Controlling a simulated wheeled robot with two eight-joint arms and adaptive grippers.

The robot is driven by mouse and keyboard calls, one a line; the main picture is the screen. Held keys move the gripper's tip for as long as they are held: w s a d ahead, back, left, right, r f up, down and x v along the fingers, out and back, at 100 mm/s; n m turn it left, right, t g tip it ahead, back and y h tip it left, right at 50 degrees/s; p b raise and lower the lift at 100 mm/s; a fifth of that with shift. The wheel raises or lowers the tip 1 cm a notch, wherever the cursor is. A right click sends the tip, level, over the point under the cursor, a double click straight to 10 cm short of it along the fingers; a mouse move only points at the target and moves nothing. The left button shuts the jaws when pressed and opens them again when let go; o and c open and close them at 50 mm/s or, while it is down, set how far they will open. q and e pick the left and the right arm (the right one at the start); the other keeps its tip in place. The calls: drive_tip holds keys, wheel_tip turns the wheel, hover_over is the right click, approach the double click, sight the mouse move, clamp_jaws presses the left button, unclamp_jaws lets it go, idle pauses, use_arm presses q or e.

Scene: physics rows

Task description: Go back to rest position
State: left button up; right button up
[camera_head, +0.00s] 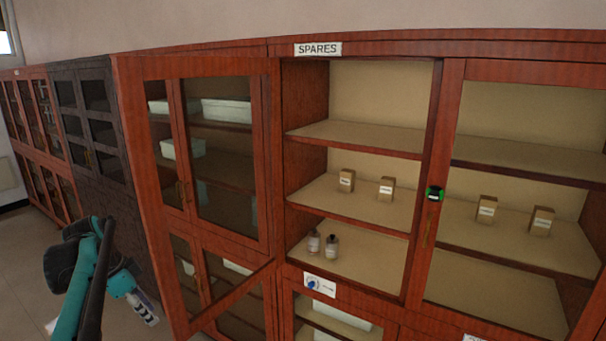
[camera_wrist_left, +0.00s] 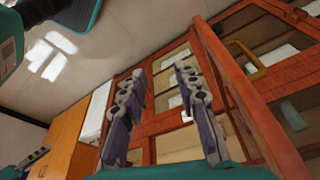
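My left arm, teal and black, comes in at the lower left of the head view. My left gripper (camera_head: 142,306) hangs low in front of the cabinets there, small and partly hidden by its arm. In the left wrist view, the two grey fingers of my left gripper (camera_wrist_left: 158,84) stand apart with nothing between them, so it is open and empty. My right gripper does not show in the head view. A grey and teal piece at the lower left edge of the left wrist view may be part of it, but its state cannot be made out.
A red-brown cabinet (camera_head: 360,49) labelled SPARES has an open bay. Small boxes (camera_head: 346,181) and two bottles (camera_head: 331,246) stand on its shelves. A glazed door (camera_head: 222,160) stands left of the bay. A dark cabinet (camera_head: 92,125) is farther left. Floor (camera_head: 25,240) shows free at left.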

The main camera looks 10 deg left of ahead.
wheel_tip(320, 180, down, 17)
drive_tip(key=b, duration=1.5)
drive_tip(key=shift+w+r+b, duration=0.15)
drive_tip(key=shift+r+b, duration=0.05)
drive_tip(key=shift+b, duration=0.15)
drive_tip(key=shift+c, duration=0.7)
use_arm(q)
drive_tip(key=s+d+f+n+t+y, duration=0.1)
drive_tip(key=s+d+f+n, duration=0.3)
drive_tip(key=d+f, duration=0.8)
drive_tip(key=s+d+f+n+t+y, duration=0.1)
drive_tip(key=s+d+f+n+t, duration=0.2)
drive_tip(key=s+d+f, duration=0.4)
drive_tip(key=d+f+n, duration=0.1)
drive_tip(key=d+f, duration=0.5)
drive_tip(key=d, duration=0.5)
drive_tip(key=shift+s+d+f+t, duration=0.15)
drive_tip(key=shift+s+d+t, duration=0.15)
drive_tip(key=shift+s, duration=0.1)
